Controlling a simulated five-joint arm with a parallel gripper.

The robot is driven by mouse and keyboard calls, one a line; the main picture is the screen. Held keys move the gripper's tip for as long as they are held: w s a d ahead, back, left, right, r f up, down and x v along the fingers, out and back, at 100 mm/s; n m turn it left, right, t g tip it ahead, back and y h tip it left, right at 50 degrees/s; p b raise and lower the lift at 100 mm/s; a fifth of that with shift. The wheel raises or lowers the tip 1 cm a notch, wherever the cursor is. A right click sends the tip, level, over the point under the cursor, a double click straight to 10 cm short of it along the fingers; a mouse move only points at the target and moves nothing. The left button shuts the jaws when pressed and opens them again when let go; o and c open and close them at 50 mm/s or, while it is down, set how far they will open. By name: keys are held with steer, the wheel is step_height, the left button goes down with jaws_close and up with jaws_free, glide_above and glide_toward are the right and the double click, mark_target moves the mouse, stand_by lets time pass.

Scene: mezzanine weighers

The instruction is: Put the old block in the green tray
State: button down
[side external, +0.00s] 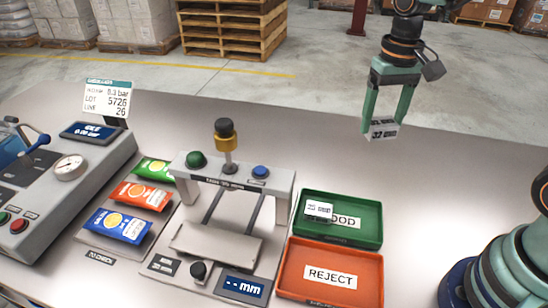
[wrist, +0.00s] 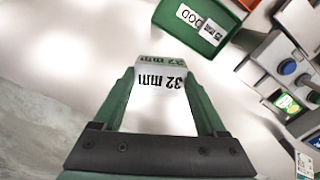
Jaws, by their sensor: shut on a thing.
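My gripper (side external: 383,118) is shut on a white block (side external: 383,130), held in the air above the back right of the table. In the wrist view the block (wrist: 160,100) sits between the green fingers and reads "32 mm" on two faces. The green tray (side external: 355,207), with a label partly reading "GOOD", lies lower and to the left of the gripper in the side view. It also shows at the top of the wrist view (wrist: 178,32). A small white block (side external: 319,209) with dark print is in the tray, partly covering the label.
An orange tray (side external: 338,257) marked "REJECT" adjoins the green one in front. A grey measuring stand (side external: 190,240) with knobs stands left of the trays. Several coloured packets (side external: 140,196) and a gauge console (side external: 65,185) are further left. The table beneath the held block is clear.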

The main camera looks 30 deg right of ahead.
steer(key=n, duration=0.2)
steer(key=f+n, duration=0.1)
steer(key=n, duration=0.1)
steer(key=shift+s+d, duration=0.15)
steer(key=shift+d, duration=0.15)
steer(key=m, duration=0.2)
steer(key=r+m, duration=0.1)
steer(key=m, duration=0.1)
steer(key=a+r+m, duration=0.1)
steer(key=m, duration=0.1)
steer(key=shift+w, duration=0.25)
steer(key=m, duration=0.2)
steer(key=shift+a+r+m, duration=0.2)
steer(key=shift+r+m, duration=0.1)
steer(key=shift+r, duration=0.05)
steer(key=shift+f, duration=0.15)
step_height(320, 180, down, 20)
steer(key=shift+w+r, duration=0.1)
steer(key=shift+r, duration=0.1)
steer(key=shift+f, duration=0.1)
jaws_free()
